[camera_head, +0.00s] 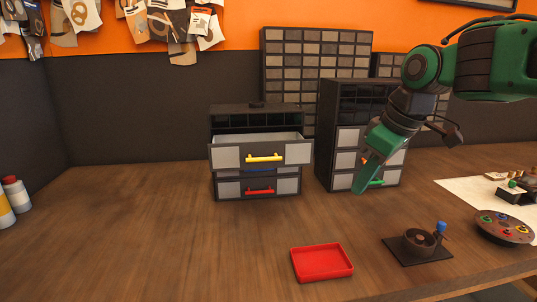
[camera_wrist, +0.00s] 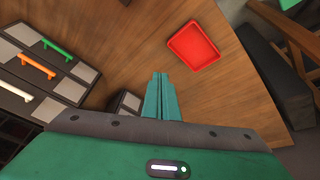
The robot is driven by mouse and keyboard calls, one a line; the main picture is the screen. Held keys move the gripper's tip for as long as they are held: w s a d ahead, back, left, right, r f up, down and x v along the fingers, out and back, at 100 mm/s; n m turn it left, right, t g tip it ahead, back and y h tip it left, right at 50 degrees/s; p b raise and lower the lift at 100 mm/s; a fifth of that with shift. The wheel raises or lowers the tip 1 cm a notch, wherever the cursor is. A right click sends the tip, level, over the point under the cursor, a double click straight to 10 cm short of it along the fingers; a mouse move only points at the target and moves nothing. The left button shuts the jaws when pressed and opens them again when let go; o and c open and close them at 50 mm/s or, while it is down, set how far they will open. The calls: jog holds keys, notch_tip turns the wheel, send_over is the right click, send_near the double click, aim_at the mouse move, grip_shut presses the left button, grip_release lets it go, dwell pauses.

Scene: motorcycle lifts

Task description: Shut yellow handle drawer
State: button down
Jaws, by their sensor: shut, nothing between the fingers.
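The drawer with the yellow handle (camera_head: 264,157) stands pulled out from the small black cabinet (camera_head: 258,113) in the head view. Its open top shows a pale inside. A blue handle (camera_head: 258,171) is partly hidden beneath it, and a red-handled drawer (camera_head: 259,190) sits lower. My gripper (camera_head: 360,191) is to the right of the open drawer and apart from it, pointing down in front of the right cabinet. Its green fingers (camera_wrist: 158,84) are together and empty in the wrist view. The yellow handle does not show in the wrist view.
The right cabinet (camera_head: 358,96) has a green handle (camera_head: 376,182), also seen in the wrist view (camera_wrist: 57,50). A red tray (camera_head: 322,263), a dark device (camera_head: 418,241) and a round dish (camera_head: 503,227) lie on the table. The table's left front is clear.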

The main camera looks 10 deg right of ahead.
aim_at(260, 148)
jog(key=w+a+r+n+t+y, duration=0.15)
jog(key=w+a+r+n, duration=0.25)
jog(key=a+r+n, duration=0.7)
jog(key=w+a+f+m, duration=0.1)
jog(key=w+a+f, duration=0.6)
jog(key=w+f, duration=0.1)
jog(key=shift+w+y, duration=0.35)
jog(key=shift+y, duration=0.1)
jog(key=shift+f, duration=0.1)
